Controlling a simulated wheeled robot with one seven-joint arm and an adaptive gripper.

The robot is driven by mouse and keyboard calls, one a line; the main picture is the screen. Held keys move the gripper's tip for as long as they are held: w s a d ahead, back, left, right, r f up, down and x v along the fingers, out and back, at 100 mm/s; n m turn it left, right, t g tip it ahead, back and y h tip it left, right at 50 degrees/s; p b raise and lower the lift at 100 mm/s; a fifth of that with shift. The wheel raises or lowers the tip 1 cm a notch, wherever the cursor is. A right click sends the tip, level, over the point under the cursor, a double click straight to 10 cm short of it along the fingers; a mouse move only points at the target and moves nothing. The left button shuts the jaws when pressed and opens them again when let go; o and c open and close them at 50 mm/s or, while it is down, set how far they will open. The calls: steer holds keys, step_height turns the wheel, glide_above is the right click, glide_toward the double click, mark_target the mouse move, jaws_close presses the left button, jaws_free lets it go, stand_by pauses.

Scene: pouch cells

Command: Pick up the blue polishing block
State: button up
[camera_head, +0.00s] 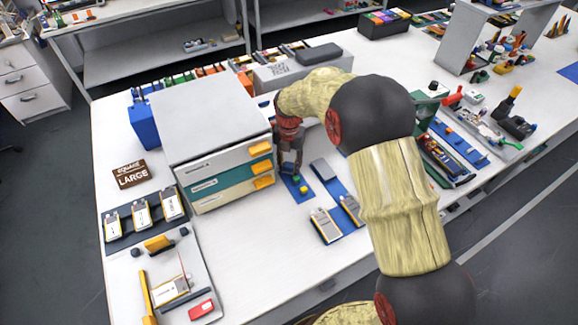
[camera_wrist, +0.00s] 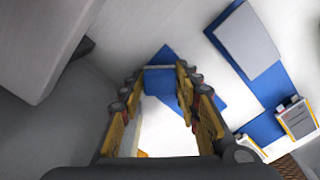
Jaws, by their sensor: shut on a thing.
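The blue polishing block (camera_wrist: 160,82) is between the two fingertips of my gripper (camera_wrist: 158,88) in the wrist view. My gripper is shut on it, with one finger on each side. A blue mat (camera_wrist: 207,93) shows behind and beside the block. In the head view my gripper (camera_head: 291,169) points down just right of the drawer cabinet, over the blue mat (camera_head: 297,191). The block is hard to make out there. I cannot tell whether it is touching the mat.
The white drawer cabinet (camera_head: 208,118) stands close to the left of my gripper. A small yellow-and-green piece (camera_head: 303,189) is on the mat's near part. A grey block (camera_head: 323,170) and pouch cells (camera_head: 325,225) lie on a blue strip to the right.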

steer(key=s+r+p, duration=0.1)
steer(key=r, duration=0.1)
steer(key=s+d+r+p, duration=0.1)
steer(key=s+r, duration=0.1)
steer(key=r, duration=0.1)
steer(key=s+d+r+p, duration=0.1)
steer(key=r, duration=0.2)
steer(key=shift+s+r, duration=0.25)
steer(key=shift+s, duration=0.1)
steer(key=s+d+r+p, duration=0.2)
steer(key=s+d+r, duration=0.1)
steer(key=s, duration=0.5)
steer(key=shift+s+d+r, duration=0.15)
steer(key=shift+d+r, duration=0.1)
steer(key=o, duration=0.7)
steer(key=shift+c, duration=0.2)
steer(key=c, duration=0.4)
steer(key=shift+r, duration=0.1)
steer(key=shift+c, duration=0.2)
